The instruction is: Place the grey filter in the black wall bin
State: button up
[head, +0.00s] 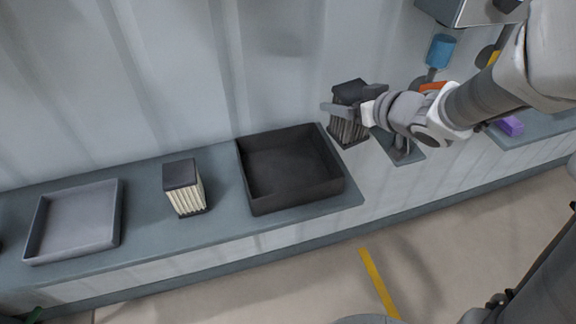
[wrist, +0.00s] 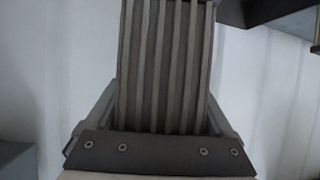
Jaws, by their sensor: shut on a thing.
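My gripper (head: 358,108) is shut on the grey filter (head: 347,131), a pleated block with dark end caps. It holds the filter up in front of the wall, to the right of the black wall bin. The filter's grey pleats (wrist: 166,65) fill the middle of the wrist view, between the fingers. The black wall bin (head: 265,207) is an open, empty, square tray on the wall shelf. In the wrist view a dark edge shows at the upper right; I cannot tell what it belongs to.
A cream pleated filter with dark caps (head: 186,195) stands on the shelf (head: 145,218) left of the black bin. A grey tray (head: 112,236) sits further left. A blue cylinder (head: 440,50) hangs at upper right, and a purple block (head: 510,126) lies on a right-hand shelf.

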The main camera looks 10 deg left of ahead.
jog(key=shift+s+a+f+n+g+y+b, duration=0.35)
jog(key=shift+s+a+f+b, duration=0.95)
jog(key=shift+a+f, duration=1)
jog(key=shift+s+a+f+n+g+y+b, duration=0.1)
jog(key=shift+s+a+f+n+g+b, duration=0.35)
jog(key=shift+s+a+f+b, duration=1.35)
jog(key=shift+s+a+f+n+g+y+b, duration=0.35)
jog(key=shift+s+a+f+b, duration=0.35)
jog(key=shift+a+f, duration=2.05)
jog(key=shift+w+a+r, duration=0.1)
jog(key=shift+a+r, duration=0.25)
jog(key=shift+a, duration=0.05)
jog(key=shift+f+b, duration=0.2)
jog(key=shift+b, duration=0.15)
jog(key=o, duration=1.2)
jog(key=shift+r, duration=0.1)
